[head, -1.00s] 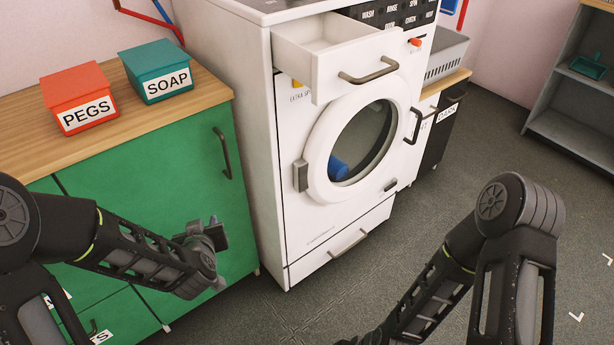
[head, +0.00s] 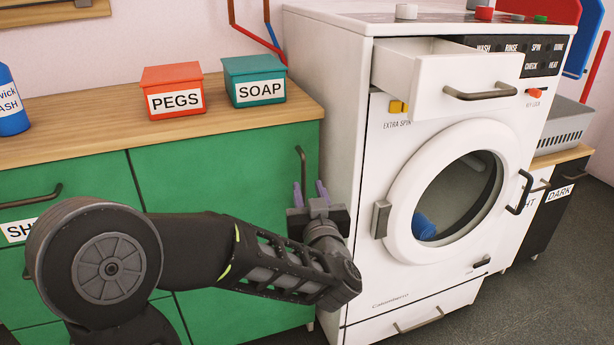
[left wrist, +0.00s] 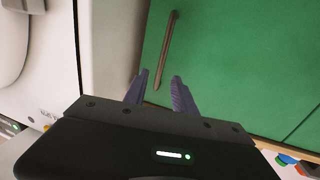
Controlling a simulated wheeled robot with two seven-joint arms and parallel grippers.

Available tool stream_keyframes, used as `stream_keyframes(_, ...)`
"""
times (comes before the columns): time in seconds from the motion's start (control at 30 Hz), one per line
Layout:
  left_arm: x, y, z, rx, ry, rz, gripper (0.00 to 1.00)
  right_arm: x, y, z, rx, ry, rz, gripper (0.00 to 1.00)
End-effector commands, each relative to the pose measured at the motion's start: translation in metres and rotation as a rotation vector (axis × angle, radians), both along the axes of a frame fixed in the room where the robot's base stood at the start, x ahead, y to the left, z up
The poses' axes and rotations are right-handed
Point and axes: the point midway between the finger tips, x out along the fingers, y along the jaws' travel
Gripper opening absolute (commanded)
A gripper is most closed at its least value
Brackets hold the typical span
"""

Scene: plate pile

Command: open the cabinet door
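The green cabinet door (head: 215,165) is closed under the wooden worktop, beside the washing machine. Its dark vertical bar handle (head: 301,166) is near the door's right edge; it also shows in the left wrist view (left wrist: 168,48). My left gripper (head: 310,190) is in front of the door's right edge, by the handle's lower end. My right gripper is out of view.
A white washing machine (head: 350,230) stands close to the right of the door, with its top drawer (head: 440,90) pulled out. An orange PEGS box (head: 172,80) and a teal SOAP box (head: 254,72) stand on the worktop (head: 60,140). More green cabinet fronts (head: 70,170) are at left.

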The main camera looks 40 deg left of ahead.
Motion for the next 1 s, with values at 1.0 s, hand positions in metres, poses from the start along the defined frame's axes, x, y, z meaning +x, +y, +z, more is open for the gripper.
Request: stream_keyframes(1.0,0.052,0.050,-0.001,0.000,0.001,-0.002,0.18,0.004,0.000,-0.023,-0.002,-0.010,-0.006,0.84)
